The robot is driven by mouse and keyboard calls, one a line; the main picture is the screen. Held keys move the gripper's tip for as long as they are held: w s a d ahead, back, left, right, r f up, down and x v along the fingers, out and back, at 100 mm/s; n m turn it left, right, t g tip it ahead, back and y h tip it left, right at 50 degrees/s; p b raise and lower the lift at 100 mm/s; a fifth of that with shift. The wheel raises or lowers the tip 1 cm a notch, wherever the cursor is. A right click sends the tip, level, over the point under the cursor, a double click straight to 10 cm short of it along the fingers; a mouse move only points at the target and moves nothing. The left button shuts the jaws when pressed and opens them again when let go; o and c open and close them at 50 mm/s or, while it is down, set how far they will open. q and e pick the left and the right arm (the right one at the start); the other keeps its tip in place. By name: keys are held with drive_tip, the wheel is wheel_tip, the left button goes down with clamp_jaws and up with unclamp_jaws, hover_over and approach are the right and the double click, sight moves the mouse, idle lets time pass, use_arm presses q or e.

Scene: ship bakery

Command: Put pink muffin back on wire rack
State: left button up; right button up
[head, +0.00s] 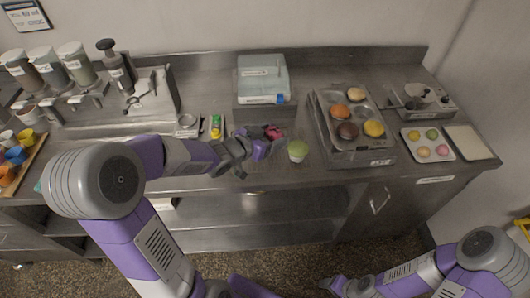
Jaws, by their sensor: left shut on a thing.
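The pink muffin (273,131) is at the fingertips of my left gripper (268,143), which is shut on it over the counter. The fingers hide part of the muffin. A green muffin (297,151) stands just to the right of the gripper, near the counter's front edge. The wire rack is hard to make out; thin dark lines around the green muffin may be part of it, and my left arm covers the area beside it. My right gripper (336,287) is low at the bottom of the view, away from the counter, its jaws too small to read.
A clear-lidded box (262,75) stands behind the gripper. To the right are a tray of buns (335,105), a muffin tray (428,145) and an empty pale tray (470,142). A coffee machine (125,105) and canisters fill the left.

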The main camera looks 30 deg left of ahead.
use_arm(q)
drive_tip(key=a+b, duration=0.1)
drive_tip(key=a, duration=0.5)
drive_tip(key=shift+n+y, duration=0.4)
drive_tip(key=shift+y, duration=0.1)
drive_tip(key=shift+w+a+f+b, duration=0.1)
drive_tip(key=shift+a+f+b, duration=0.05)
drive_tip(key=shift+f+b, duration=1.15)
drive_tip(key=shift+a+f+b, duration=0.15)
drive_tip(key=shift+f+b, duration=0.7)
drive_tip(key=shift+f, duration=0.85)
drive_tip(key=shift+w+a+f+b, duration=0.1)
drive_tip(key=shift+a+f+b, duration=0.05)
drive_tip(key=shift+f+b, duration=1.15)
drive_tip(key=shift+s+f, duration=0.1)
drive_tip(key=shift+f, duration=0.1)
drive_tip(key=shift+f, duration=0.15)
drive_tip(key=o, duration=0.8)
